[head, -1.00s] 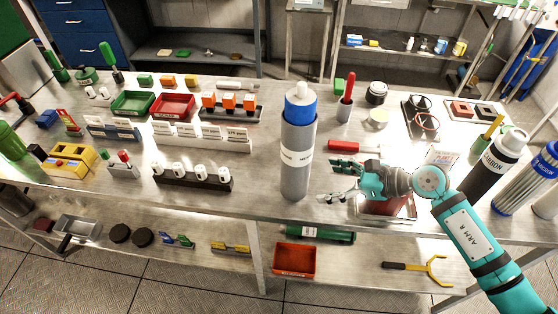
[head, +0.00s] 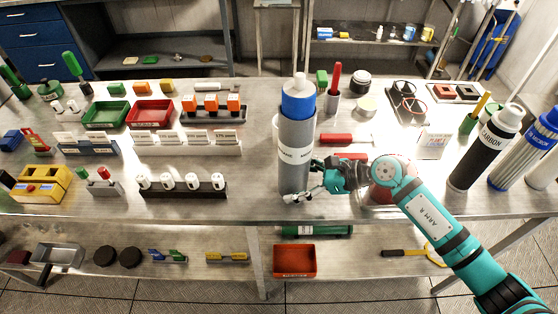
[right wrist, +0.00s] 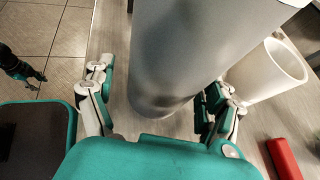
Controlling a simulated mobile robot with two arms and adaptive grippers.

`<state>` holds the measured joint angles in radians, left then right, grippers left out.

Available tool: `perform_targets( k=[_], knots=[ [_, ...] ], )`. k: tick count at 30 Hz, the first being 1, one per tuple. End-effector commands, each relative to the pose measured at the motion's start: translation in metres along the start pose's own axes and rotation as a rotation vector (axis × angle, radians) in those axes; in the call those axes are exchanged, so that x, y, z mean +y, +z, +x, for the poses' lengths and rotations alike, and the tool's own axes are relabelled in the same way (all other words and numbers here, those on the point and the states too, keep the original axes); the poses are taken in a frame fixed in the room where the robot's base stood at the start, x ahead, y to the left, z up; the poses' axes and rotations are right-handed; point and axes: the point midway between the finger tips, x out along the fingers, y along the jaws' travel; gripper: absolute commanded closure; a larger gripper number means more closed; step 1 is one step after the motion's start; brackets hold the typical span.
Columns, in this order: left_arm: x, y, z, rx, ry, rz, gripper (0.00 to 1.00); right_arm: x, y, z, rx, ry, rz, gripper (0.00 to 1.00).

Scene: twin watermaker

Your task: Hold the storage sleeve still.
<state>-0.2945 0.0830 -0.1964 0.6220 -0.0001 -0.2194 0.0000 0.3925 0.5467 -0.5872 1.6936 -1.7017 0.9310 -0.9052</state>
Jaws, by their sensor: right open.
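The grey storage sleeve (head: 296,172) stands upright near the front edge of the bench. A blue cartridge (head: 298,104) with a white tip sticks out of its top. My right gripper (head: 307,181) is open at the sleeve's lower right. In the right wrist view, the sleeve (right wrist: 172,60) stands between the spread fingers. A gap shows on the left, and the right finger is close to the sleeve or touching it. A dark teal part at the left edge of that view looks like my left gripper (right wrist: 22,68), too small to read.
A white hollow tube (right wrist: 268,72) stands right beside the sleeve, near my right finger. A red-handled tool (head: 345,139) lies to the right. A dark rack with white pieces (head: 183,187) stands to the left. The black carbon cartridge (head: 483,155) stands further right.

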Motion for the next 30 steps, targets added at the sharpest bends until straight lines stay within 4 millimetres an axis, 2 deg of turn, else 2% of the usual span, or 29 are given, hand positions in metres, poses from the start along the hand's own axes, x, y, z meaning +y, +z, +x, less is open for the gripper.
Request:
perform_targets(
  k=[5, 11, 20, 21, 30],
  knots=[
    [-0.001, 0.015, 0.004, -0.022, -0.001, 0.002, 0.6, -0.003, -0.003, 0.0, 0.001, -0.003, 0.001, 0.13],
    [0.002, 0.013, 0.004, -0.02, 0.002, 0.002, 0.6, -0.003, -0.003, 0.0, 0.001, -0.002, 0.001, 0.13],
    [0.01, 0.001, 0.004, 0.0, 0.012, 0.003, 0.6, -0.003, -0.003, 0.0, 0.0, -0.002, 0.001, 0.52],
    [0.01, 0.001, 0.004, 0.0, 0.012, 0.003, 0.6, -0.003, -0.003, 0.0, 0.0, -0.002, 0.001, 0.29],
    [0.006, 0.003, 0.004, -0.002, 0.008, 0.003, 0.6, -0.003, -0.003, 0.0, 0.0, -0.002, 0.001, 0.68]
  ],
)
